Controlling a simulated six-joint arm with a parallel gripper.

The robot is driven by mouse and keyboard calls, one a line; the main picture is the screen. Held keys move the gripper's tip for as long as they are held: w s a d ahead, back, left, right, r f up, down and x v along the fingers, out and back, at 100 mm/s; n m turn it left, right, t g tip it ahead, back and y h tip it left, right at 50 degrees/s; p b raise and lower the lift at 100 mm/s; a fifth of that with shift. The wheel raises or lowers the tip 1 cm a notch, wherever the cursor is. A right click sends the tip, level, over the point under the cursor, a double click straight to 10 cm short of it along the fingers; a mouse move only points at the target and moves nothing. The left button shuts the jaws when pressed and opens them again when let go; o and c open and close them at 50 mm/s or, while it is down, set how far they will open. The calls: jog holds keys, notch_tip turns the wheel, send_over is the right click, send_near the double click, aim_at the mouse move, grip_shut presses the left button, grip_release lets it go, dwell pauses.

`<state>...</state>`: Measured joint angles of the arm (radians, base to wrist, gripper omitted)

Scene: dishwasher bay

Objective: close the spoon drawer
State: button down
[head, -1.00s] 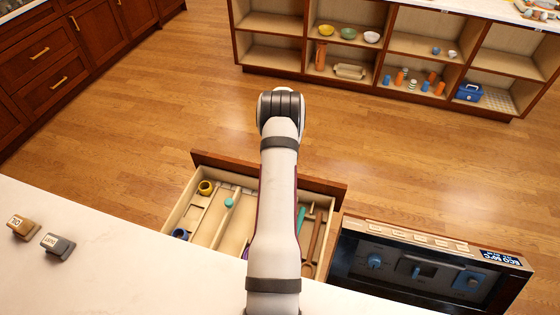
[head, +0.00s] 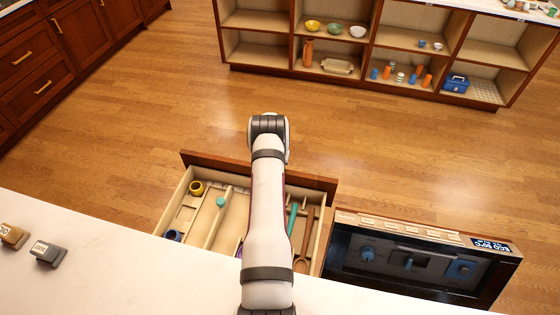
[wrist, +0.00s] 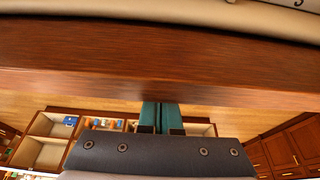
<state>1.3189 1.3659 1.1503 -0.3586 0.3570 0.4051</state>
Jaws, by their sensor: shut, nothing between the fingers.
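The spoon drawer (head: 313,181) is pulled out below the white counter, with its dark wooden front facing the floor side. Inside are wooden dividers, a teal-headed utensil (head: 221,202), a wooden spoon (head: 304,240), a teal-handled utensil and small yellow and blue items. My arm reaches over the drawer and hides its middle. In the wrist view the drawer front (wrist: 150,62) spans the picture as a brown band. My gripper (wrist: 161,108) has teal fingers together and empty, their tips at the band's edge; I cannot tell whether they touch it. In the head view the fingers are hidden.
A dishwasher (head: 415,262) with a dark control face stands right of the drawer. Two small labelled blocks, one brown (head: 12,236) and one grey (head: 48,253), sit on the counter (head: 110,275). Open shelves (head: 375,50) stand across the room. The floor between is clear.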

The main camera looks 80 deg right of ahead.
jog(key=shift+a, duration=2.4)
jog(key=shift+d, duration=0.1)
